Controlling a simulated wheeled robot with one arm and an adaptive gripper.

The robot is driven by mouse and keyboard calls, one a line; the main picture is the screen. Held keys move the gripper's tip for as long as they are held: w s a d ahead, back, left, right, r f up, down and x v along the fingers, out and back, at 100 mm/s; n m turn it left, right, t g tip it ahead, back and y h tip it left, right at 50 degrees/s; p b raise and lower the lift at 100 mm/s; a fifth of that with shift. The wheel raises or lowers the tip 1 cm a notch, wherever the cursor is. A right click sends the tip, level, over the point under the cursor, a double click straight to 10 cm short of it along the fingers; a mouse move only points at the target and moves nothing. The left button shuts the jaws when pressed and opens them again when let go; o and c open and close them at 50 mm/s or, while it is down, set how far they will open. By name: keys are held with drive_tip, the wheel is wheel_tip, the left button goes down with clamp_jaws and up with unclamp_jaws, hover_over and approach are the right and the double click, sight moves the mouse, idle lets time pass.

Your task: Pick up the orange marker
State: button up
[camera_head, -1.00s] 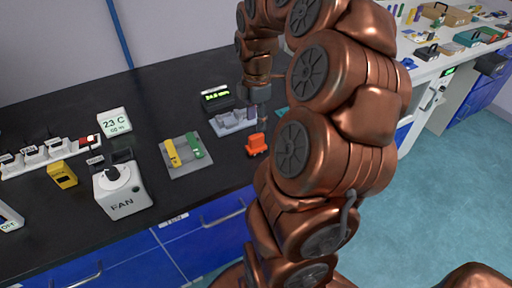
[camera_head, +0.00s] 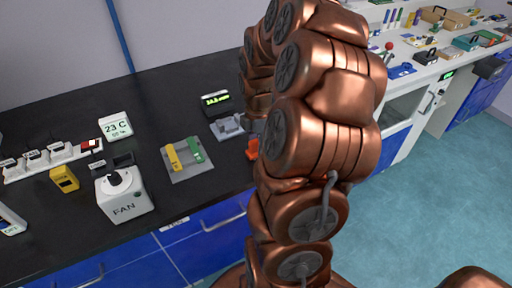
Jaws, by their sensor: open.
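A small orange object (camera_head: 253,149) sits on the black bench, just left of my arm, which hides part of it. It looks blocky, and I cannot tell whether it is the orange marker. Several slim upright items (camera_head: 411,19) stand on the far white bench; they are too small to pick out an orange marker for sure. My gripper (camera_head: 257,126) is low over the bench, just above and behind the orange object. Only a grey part of it shows beside my copper arm; its fingertips are hidden. I see nothing held.
A grey holder (camera_head: 227,128) and a dark display (camera_head: 215,100) stand left of my gripper. A grey tray (camera_head: 190,176) with a yellow and a green item lies nearer. A white fan box (camera_head: 123,198) stands front left. The black bench (camera_head: 170,95) is clear at the back.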

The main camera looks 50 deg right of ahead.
sight(257, 140)
drive_tip(key=shift+c, duration=0.2)
clamp_jaws()
drive_tip(key=shift+r, duration=0.1)
idle(0.4)
drive_tip(key=shift+w+r+b, duration=0.1)
drive_tip(key=shift+r+b, duration=0.35)
drive_tip(key=shift+r, duration=1.15)
drive_tip(key=shift+s+a+r, duration=0.1)
drive_tip(key=shift+s, duration=0.15)
drive_tip(key=s+a+b, duration=0.1)
drive_tip(key=s+a, duration=0.2)
drive_tip(key=s, duration=0.3)
drive_tip(key=s+a+r+b, duration=0.1)
drive_tip(key=s+a, duration=0.3)
drive_tip(key=s, duration=0.3)
drive_tip(key=shift+s+a+r+b, duration=0.25)
drive_tip(key=shift+s+a+b, duration=0.05)
drive_tip(key=shift+b, duration=0.05)
